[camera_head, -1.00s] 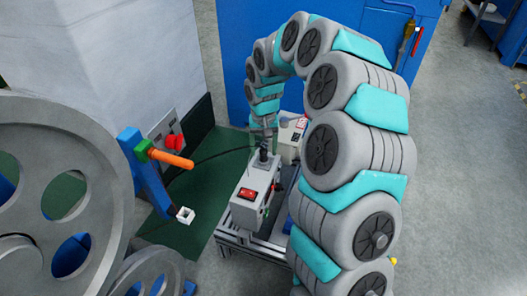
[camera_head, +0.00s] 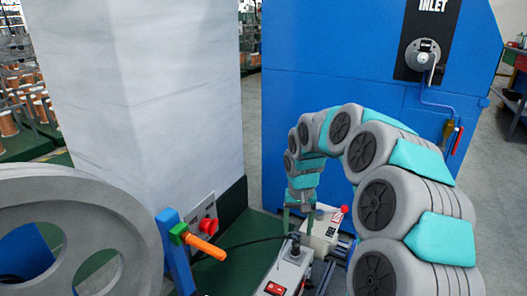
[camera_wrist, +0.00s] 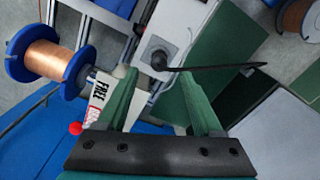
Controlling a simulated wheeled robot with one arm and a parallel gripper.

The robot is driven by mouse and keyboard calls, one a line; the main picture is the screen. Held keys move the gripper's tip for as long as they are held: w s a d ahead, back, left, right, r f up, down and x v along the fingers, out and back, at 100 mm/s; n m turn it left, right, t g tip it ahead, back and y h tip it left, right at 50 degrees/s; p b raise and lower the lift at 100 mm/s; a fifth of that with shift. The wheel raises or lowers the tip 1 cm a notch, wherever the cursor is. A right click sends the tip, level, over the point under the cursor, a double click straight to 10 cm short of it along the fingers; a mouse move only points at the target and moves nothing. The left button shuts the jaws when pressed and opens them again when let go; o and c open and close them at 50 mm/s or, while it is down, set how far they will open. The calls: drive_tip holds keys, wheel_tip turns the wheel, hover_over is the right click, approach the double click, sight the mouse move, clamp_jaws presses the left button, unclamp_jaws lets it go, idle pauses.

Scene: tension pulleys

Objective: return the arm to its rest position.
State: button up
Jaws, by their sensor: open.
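My arm, grey with teal bands, arches over the right side of the head view and hangs down at its far end.
A blue cabinet marked INLET (camera_head: 330,70) stands behind the arm. A grey pillar (camera_head: 140,90) and a large grey pulley (camera_head: 100,215) are at left, with an orange handle (camera_head: 205,246) near the pulley. The wrist view shows a copper wire spool (camera_wrist: 47,60).

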drive_tip(key=s+a+r+n, duration=0.1)
drive_tip(key=s+r, duration=0.2)
drive_tip(key=s, duration=0.5)
drive_tip(key=s+a+r+n, duration=0.1)
drive_tip(key=s+r, duration=0.2)
drive_tip(key=s, duration=0.5)
drive_tip(key=s+d+g, duration=0.1)
drive_tip(key=s+d, duration=0.1)
drive_tip(key=s, duration=2)
drive_tip(key=shift+f+g, duration=0.4)
drive_tip(key=shift+f, duration=0.05)
